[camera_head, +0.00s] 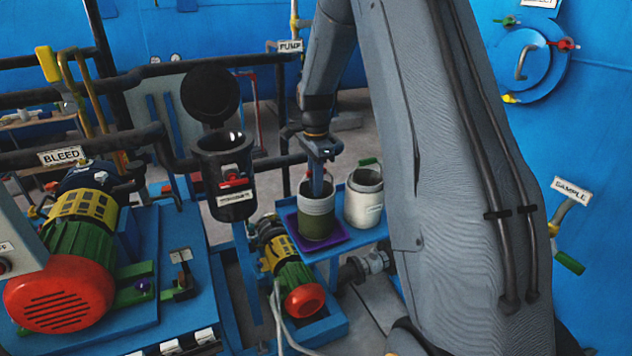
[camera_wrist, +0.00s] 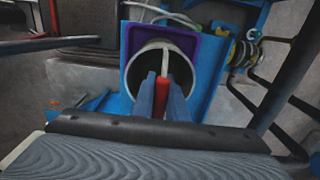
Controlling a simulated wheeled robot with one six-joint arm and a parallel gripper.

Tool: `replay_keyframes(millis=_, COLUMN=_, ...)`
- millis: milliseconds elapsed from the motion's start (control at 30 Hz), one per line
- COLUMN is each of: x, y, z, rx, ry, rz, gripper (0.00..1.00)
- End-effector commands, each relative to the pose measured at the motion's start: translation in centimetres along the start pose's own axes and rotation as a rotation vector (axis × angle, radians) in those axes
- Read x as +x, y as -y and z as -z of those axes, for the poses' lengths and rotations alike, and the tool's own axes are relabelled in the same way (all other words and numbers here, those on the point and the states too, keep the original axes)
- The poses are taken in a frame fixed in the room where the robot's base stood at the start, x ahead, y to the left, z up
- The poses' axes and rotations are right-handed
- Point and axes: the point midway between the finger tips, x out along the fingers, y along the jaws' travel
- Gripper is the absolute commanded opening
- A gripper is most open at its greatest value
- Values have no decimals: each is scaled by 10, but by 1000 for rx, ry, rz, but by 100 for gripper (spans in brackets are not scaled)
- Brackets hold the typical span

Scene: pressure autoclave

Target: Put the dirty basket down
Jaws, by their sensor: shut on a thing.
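The dirty basket (camera_head: 316,224) is a pale cylinder with a stained, dark green lower part. It stands upright over the purple mat (camera_head: 334,240) on the blue shelf; I cannot tell for certain whether its bottom touches the mat. My gripper (camera_head: 317,190) points down into the basket's mouth from above. In the wrist view my gripper (camera_wrist: 161,88) is shut on the basket's red handle (camera_wrist: 161,83). The basket's round rim (camera_wrist: 133,72) shows there with the purple mat (camera_wrist: 195,50) around it. Its inside is mostly dark.
A whitish basket (camera_head: 363,205) with a green handle stands close on the right on the same shelf (camera_head: 375,236). A black open vessel (camera_head: 223,185) with its lid raised is to the left. A green and red pump (camera_head: 290,272) sits below. Blue tank walls (camera_head: 590,100) stand right.

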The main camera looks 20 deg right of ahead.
Motion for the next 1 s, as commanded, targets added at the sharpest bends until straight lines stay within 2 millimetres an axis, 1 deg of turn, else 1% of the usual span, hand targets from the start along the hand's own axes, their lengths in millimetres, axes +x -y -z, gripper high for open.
replay_keyframes(millis=333, x=3, y=1, z=0, rx=0, ry=0, rz=2, gripper=0)
replay_keyframes(millis=367, x=4, y=0, z=0, rx=0, ry=0, rz=1, gripper=16)
replay_keyframes(millis=400, x=3, y=0, z=0, rx=0, ry=0, rz=1, gripper=22)
replay_keyframes(millis=467, x=3, y=0, z=0, rx=0, ry=0, rz=1, gripper=31)
replay_keyframes(millis=767, x=2, y=0, z=0, rx=0, ry=0, rz=1, gripper=31)
replay_keyframes(millis=867, x=-4, y=1, z=0, rx=0, ry=-1, rz=4, gripper=31)
replay_keyframes(millis=1000, x=-22, y=2, z=0, rx=0, ry=-1, rz=6, gripper=31)
